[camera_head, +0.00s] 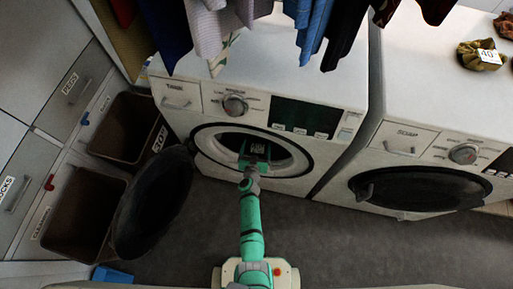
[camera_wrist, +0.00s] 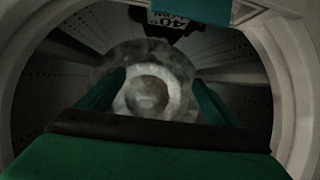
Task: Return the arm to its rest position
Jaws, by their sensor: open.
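My green arm (camera_head: 250,225) reaches from the bottom of the head view up to the left washing machine (camera_head: 330,92). My gripper (camera_head: 255,150) is at the round drum opening of that machine. In the wrist view my gripper (camera_wrist: 160,82) has its two green fingers apart, with nothing between them, and points into the perforated drum (camera_wrist: 60,85). A dark item with a white-marked label (camera_wrist: 168,18) shows at the top of the wrist view, beside a teal patch (camera_wrist: 200,10). I cannot tell what either is.
The round dark door (camera_head: 155,203) stands open to the left of my arm. Open brown bins (camera_head: 83,212) are at the left. The right machine (camera_head: 420,188) has its door shut. Clothes (camera_head: 315,30) hang above. Grey floor (camera_head: 370,245) is clear to the right of my arm.

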